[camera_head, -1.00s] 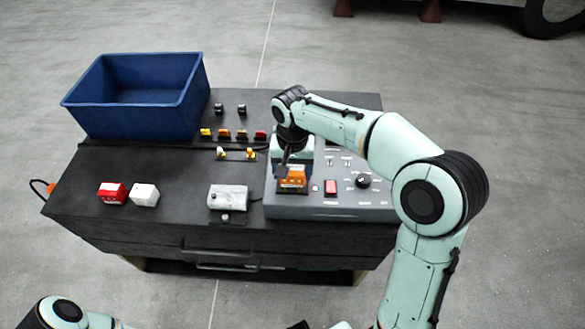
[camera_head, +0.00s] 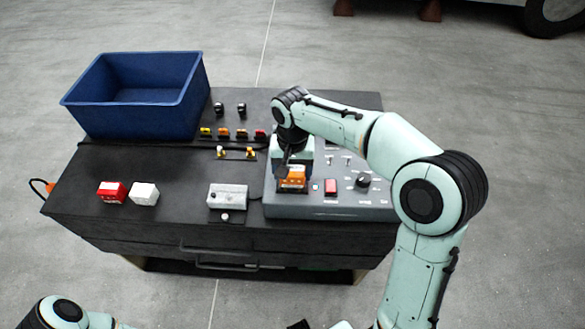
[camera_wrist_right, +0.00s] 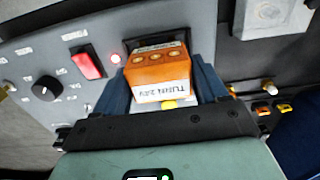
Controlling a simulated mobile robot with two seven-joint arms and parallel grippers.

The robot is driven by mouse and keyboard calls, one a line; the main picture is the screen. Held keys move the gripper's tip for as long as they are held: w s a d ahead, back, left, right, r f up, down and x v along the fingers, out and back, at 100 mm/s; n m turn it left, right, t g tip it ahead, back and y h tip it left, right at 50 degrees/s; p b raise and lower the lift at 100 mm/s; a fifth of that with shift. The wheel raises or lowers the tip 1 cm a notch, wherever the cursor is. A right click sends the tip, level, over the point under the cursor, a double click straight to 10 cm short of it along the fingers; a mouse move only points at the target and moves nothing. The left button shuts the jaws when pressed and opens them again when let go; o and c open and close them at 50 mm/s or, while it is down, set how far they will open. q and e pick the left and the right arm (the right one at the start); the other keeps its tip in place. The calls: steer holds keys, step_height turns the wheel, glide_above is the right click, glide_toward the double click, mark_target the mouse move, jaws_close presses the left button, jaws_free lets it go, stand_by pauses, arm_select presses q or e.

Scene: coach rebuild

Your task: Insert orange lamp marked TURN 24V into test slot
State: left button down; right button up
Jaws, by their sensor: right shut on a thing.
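The orange lamp (camera_head: 292,181) is at the test slot on the grey test panel (camera_head: 345,208). In the right wrist view the lamp (camera_wrist_right: 160,75) shows a white label reading TURN 24V. My right gripper (camera_wrist_right: 163,90) is shut on it, one dark finger on each side. In the head view my right gripper (camera_head: 291,168) points down over the panel. The dark slot (camera_wrist_right: 152,46) shows just beyond the lamp's far edge; the lamp hides the rest, so I cannot tell how deep it sits. My left gripper is out of view.
Beside the slot are a red rocker switch (camera_head: 330,187), a small indicator light (camera_wrist_right: 116,58) and a black knob (camera_head: 362,180). A grey box (camera_head: 228,196), red block (camera_head: 112,192), white block (camera_head: 144,194) and blue bin (camera_head: 140,100) stand left. Several small parts line the back.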

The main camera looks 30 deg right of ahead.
mark_target(292, 169)
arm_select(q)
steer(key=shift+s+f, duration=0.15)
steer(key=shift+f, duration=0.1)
arm_select(e)
steer(key=shift+f, duration=0.35)
steer(key=o, duration=0.8)
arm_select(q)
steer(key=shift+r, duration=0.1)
arm_select(e)
steer(key=shift+r, duration=0.1)
steer(key=shift+r+p, duration=1.65)
steer(key=shift+r, duration=1.35)
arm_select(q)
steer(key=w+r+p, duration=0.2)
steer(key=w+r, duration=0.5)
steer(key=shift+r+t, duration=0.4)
arm_select(e)
step_height(292, 169, up, 5)
steer(key=shift+w+f, duration=0.1)
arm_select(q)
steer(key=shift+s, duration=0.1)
